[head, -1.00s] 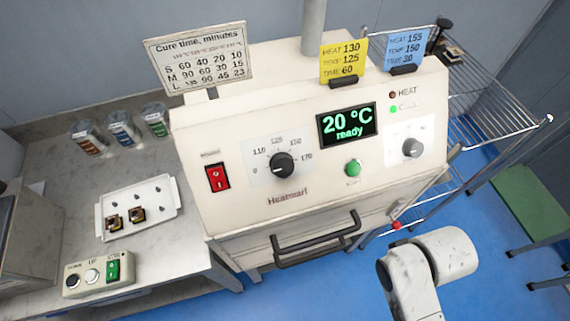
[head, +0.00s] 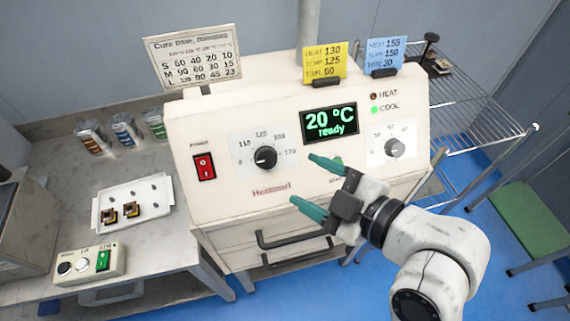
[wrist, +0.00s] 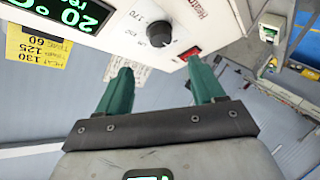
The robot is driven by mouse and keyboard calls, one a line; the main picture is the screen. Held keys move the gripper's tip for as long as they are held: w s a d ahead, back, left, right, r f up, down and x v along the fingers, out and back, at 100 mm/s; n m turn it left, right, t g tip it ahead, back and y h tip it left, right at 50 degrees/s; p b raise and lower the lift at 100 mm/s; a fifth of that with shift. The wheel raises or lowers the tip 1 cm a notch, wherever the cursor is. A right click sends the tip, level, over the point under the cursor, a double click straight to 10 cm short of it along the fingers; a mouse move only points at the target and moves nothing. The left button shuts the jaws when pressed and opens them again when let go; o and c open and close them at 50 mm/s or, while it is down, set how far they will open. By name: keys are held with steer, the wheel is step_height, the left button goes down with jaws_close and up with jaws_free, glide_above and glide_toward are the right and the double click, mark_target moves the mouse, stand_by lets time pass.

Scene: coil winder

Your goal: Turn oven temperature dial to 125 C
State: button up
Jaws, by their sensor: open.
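The oven (head: 215,122) is a cream box with a sloped front panel. Its black temperature dial (head: 265,157) sits left of centre on a white scale plate marked from 0 past 110 and 125 to 170. The dial also shows in the wrist view (wrist: 160,35), upside down, above and between the fingers. The green display (head: 330,121) reads 20 °C, ready. My gripper (head: 308,180) is open, with teal fingers pointing left, to the right of the dial and apart from it. The gripper partly hides the green start button (head: 338,160).
A red power switch (head: 204,167) is left of the dial and a timer knob (head: 394,147) is right. The oven door handle (head: 290,240) sticks out below. Yellow (head: 325,63) and blue (head: 384,55) cards stand on top. A white tray (head: 165,208) lies on the bench at left.

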mark_target(268, 160)
steer(key=p+x, duration=0.1)
steer(key=x, duration=0.8)
steer(key=shift+w+a+f, duration=0.15)
steer(key=shift+a+f, duration=0.05)
steer(key=shift+c, duration=0.3)
steer(key=c, duration=1)
